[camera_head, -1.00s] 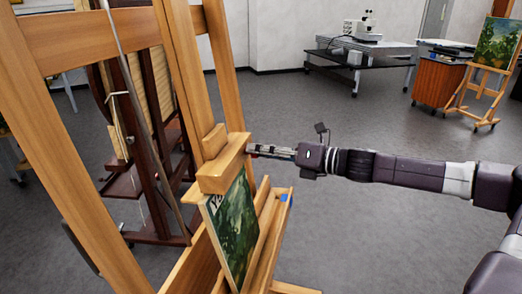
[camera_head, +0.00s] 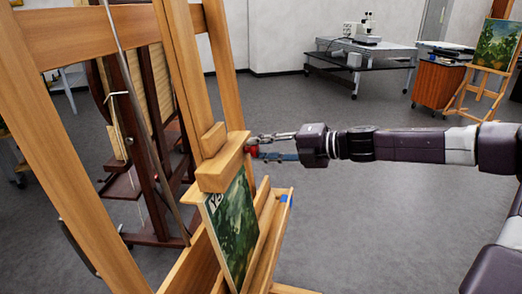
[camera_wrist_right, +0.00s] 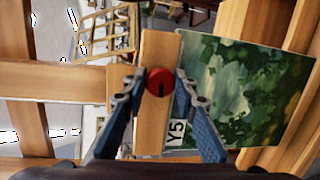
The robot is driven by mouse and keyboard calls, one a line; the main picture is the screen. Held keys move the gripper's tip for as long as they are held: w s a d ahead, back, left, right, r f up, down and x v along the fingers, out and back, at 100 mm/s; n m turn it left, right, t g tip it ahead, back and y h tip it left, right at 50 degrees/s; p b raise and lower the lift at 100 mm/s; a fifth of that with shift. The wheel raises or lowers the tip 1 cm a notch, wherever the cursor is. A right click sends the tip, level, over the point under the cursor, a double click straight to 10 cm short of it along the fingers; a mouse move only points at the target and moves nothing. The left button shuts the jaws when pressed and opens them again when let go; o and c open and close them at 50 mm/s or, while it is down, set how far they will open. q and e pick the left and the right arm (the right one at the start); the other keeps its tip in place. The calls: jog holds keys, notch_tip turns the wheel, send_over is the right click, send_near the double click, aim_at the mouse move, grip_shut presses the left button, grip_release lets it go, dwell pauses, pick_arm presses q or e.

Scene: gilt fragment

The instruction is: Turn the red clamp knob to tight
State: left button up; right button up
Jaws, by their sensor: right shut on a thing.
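The red clamp knob (camera_head: 252,150) sits on the right end of the wooden clamp block (camera_head: 222,166) of the large easel. In the right wrist view the knob (camera_wrist_right: 158,80) is round, with a dark mark on its lower part. My right gripper (camera_head: 253,148) reaches in from the right and is shut on the knob, one finger above and one below in the head view. In the wrist view its fingertips (camera_wrist_right: 157,86) lie at either side of the knob. The painting (camera_head: 233,228) stands under the clamp block. My left gripper is not in view.
The easel's ledge (camera_head: 268,240) juts out below my right gripper, with a small blue patch on it. A dark wooden frame (camera_head: 150,150) stands behind the easel. A microscope table (camera_head: 370,55) and a small easel are farther back. The floor to the right is open.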

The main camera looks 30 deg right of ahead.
jog(key=m+g, duration=0.1)
jog(key=m, duration=0.2)
jog(key=shift+f+m+y, duration=0.15)
jog(key=shift+m+y, duration=0.15)
jog(key=shift+m, duration=0.1)
jog(key=m+g, duration=0.1)
jog(key=m, duration=0.2)
jog(key=shift+d+m+y, duration=0.1)
jog(key=shift+m+y, duration=0.3)
jog(key=m+g+y+b, duration=0.1)
jog(key=m, duration=0.3)
jog(key=shift+f+m, duration=0.15)
jog(key=shift+m, duration=0.15)
jog(key=shift+m+y+b, duration=0.5)
jog(key=shift+m+y, duration=0.2)
jog(key=shift+m, duration=1.2)
jog(key=o, duration=1.2)
jog(key=shift+w, duration=0.1)
jog(key=shift+c, duration=0.2)
